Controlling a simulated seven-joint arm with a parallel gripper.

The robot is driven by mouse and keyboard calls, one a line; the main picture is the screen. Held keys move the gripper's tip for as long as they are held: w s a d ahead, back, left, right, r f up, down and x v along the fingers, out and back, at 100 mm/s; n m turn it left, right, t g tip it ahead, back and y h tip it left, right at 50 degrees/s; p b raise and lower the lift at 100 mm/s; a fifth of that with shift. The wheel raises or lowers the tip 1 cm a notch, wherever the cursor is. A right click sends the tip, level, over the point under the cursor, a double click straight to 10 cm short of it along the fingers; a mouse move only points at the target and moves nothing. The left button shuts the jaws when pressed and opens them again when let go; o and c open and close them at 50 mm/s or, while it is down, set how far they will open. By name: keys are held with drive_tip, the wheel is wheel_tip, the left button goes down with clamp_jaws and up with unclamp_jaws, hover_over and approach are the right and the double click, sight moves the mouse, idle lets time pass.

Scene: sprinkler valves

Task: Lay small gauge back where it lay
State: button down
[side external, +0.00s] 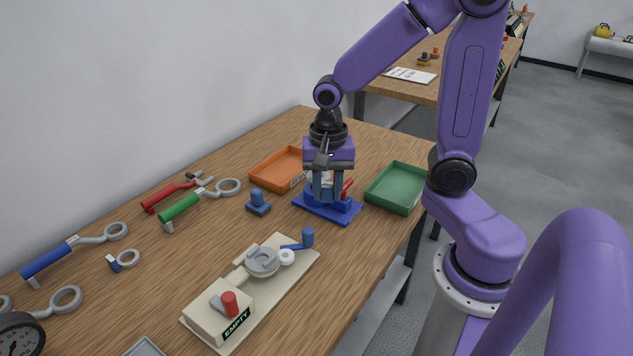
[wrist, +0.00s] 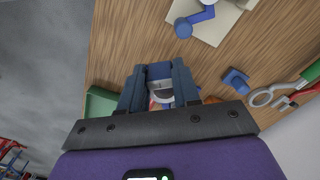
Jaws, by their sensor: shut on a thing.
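My gripper (side external: 328,198) is low over a blue base (side external: 346,213) near the far end of the bench. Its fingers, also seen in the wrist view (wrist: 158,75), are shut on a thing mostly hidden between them. A blue patch and a pale grey curved part (wrist: 163,95) show there, with a bit of red beside them. A red lever (side external: 347,187) stands at the base. I cannot tell whether the held thing touches the base, or whether it is the small gauge. A small grey ring with a blue block (side external: 123,260) lies on the bench at the left.
An orange tray (side external: 277,169) is behind the base and a green tray (side external: 397,188) is to its right. A blue peg block (side external: 258,201) and a cream valve plate (side external: 285,290) are nearer. Ring tools with red, green (side external: 180,207) and blue (side external: 50,260) handles lie left. A dial gauge (side external: 20,336) is front left.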

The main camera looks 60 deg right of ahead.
drive_tip(key=s+m, duration=0.3)
drive_tip(key=m, duration=0.6)
hover_over(348, 259)
drive_tip(key=shift+f, duration=2.6)
drive_tip(key=shift+f, duration=4.2)
drive_tip(key=shift+f, duration=0.35)
drive_tip(key=c, duration=0.7)
unclamp_jaws()
drive_tip(key=shift+c, duration=0.2)
